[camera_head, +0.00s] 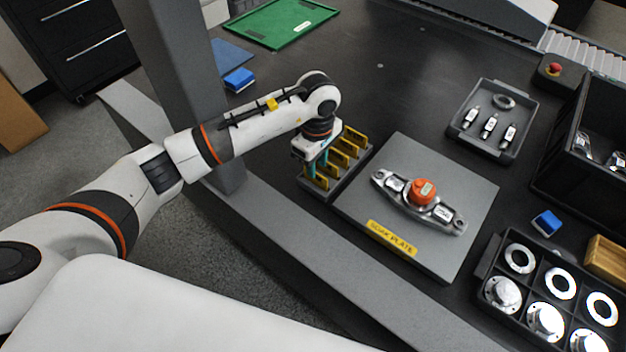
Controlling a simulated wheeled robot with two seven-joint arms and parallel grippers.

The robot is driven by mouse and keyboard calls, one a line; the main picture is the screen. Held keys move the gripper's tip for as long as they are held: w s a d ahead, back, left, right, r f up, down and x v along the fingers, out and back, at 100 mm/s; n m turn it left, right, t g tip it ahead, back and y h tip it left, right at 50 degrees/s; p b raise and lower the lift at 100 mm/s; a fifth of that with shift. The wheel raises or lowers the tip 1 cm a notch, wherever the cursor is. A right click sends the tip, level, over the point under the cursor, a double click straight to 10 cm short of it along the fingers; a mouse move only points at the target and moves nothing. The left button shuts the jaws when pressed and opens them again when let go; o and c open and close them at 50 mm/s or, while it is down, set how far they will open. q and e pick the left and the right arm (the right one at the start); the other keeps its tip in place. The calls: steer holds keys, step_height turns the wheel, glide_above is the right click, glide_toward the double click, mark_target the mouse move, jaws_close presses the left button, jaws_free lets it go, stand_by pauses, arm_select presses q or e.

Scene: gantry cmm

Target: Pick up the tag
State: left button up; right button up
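Several yellow tags stand upright in a dark slotted rack (352,183) beside the grey plate. The nearest tag (317,179) is at the rack's lower left end, and another tag (355,136) is at its far end. My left gripper (318,163) points down over the near half of the rack. Its two teal fingers are apart and reach down among the tags. The gripper body and fingers partly hide the tags there, and I see no tag held. My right gripper is not in view.
The grey plate (375,205) labelled "SOAK PLATE" carries a metal part with an orange knob (421,191). A tray of small parts (482,152), a compartment tray of rings (484,270) and a dark bin (560,170) stand to the right. A grey column (175,60) rises behind my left arm.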

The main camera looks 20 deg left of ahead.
mark_target(316, 180)
arm_select(q)
step_height(316, 180, down, 3)
steer(key=shift+f+b, duration=0.1)
steer(key=shift+b, duration=0.45)
steer(key=shift+w+a+f, duration=0.1)
steer(key=shift+f, duration=0.25)
steer(key=shift+r, duration=0.1)
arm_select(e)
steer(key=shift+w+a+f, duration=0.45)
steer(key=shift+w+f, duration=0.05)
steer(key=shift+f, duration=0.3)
arm_select(q)
steer(key=shift+c, duration=0.2)
jaws_close()
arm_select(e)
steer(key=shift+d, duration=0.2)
